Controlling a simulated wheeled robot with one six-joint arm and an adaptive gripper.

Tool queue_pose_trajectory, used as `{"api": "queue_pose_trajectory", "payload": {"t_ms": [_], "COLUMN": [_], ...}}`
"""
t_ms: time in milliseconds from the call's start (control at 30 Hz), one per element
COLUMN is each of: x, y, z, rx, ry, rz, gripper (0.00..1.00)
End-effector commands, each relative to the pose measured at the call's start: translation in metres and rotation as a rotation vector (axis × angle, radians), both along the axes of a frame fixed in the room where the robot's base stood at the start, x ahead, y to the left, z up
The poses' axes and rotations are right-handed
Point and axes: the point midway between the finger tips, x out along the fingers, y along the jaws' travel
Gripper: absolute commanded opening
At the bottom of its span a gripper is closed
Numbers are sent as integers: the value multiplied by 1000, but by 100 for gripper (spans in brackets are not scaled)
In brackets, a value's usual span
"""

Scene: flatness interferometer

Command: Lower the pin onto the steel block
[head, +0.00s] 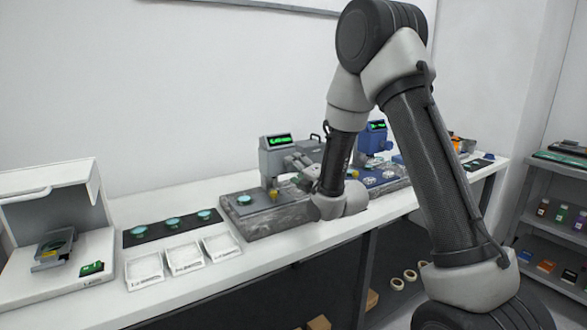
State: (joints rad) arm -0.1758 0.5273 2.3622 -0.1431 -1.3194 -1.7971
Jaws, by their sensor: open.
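A grey gauge instrument (278,150) with a lit green display stands on a speckled grey stone slab (262,225) in the head view. A small brassy piece (273,194) shows below its head, over the slab; I cannot tell for sure whether it is the pin or part of the steel block. My gripper (291,174) is open, close in front of the grey instrument and just right of the brassy piece. I cannot tell whether its fingers touch anything. My wrist hides the slab's right part. A teal disc (244,199) lies on the slab's left end.
A blue instrument (375,143) stands behind and right of my wrist. Left on the white bench are a dark mat (150,234) with teal discs, several white trays (184,257) and an open white box-like device (60,205). A shelf (560,180) stands at right.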

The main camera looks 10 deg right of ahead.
Motion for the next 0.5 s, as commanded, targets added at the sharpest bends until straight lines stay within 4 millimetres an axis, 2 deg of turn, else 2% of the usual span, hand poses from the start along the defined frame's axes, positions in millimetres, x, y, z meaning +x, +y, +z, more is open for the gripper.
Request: {"api": "queue_pose_trajectory", "payload": {"t_ms": [100, 233, 500], "x": [-22, -39, -48], "y": [-7, -13, -16], "z": [0, 0, 0], "rx": [0, 0, 0], "ry": [1, 0, 0], "rz": [0, 0, 0], "gripper": [58, 58, 58]}}
